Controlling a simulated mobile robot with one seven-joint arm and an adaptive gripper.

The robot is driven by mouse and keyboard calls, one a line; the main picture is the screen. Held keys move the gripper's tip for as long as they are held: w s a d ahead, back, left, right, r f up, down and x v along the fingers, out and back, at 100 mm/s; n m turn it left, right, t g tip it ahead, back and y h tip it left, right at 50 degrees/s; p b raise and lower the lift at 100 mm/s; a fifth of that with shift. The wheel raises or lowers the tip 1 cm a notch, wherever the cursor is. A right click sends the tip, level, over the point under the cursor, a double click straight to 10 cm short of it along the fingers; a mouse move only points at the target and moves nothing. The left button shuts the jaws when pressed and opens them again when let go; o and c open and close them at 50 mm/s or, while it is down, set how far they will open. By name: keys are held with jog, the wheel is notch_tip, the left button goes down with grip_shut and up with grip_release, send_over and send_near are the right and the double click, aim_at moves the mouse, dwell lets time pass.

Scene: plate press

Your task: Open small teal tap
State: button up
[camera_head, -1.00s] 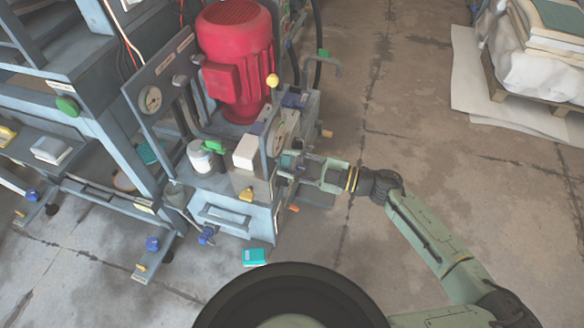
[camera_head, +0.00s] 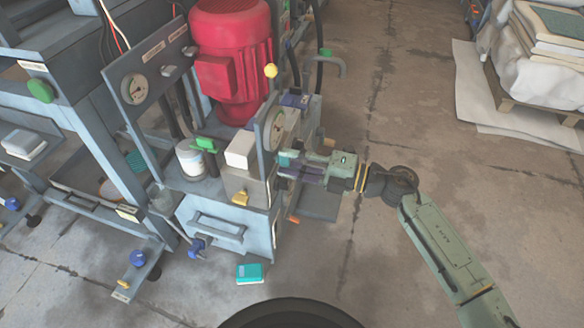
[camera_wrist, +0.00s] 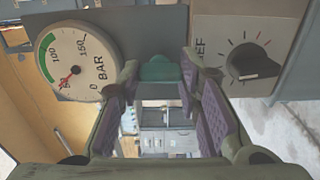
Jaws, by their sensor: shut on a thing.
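The small teal tap (camera_wrist: 160,71) is a blocky teal piece on the machine's front, between a pressure gauge and a dial knob in the wrist view. It also shows small in the head view (camera_head: 285,160), partly covered by the fingers. My gripper (camera_wrist: 161,74) has its purple-padded fingertips on either side of the tap and is shut on it. In the head view my gripper (camera_head: 290,166) reaches in from the right to the machine. How far the tap is turned is hard to tell.
The BAR gauge (camera_wrist: 76,62) is close left of my fingers and the black dial knob (camera_wrist: 251,64) close right. A red motor (camera_head: 231,60) stands behind. A teal box (camera_head: 249,273) lies on the floor. A loaded pallet (camera_head: 540,105) is far right; floor between is clear.

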jog(key=shift+n, duration=0.3)
jog(key=o, duration=1.1)
jog(key=shift+o, duration=0.2)
jog(key=shift+d, duration=0.1)
jog(key=v, duration=1.1)
jog(key=shift+d, duration=0.35)
jog(key=shift+s, duration=0.15)
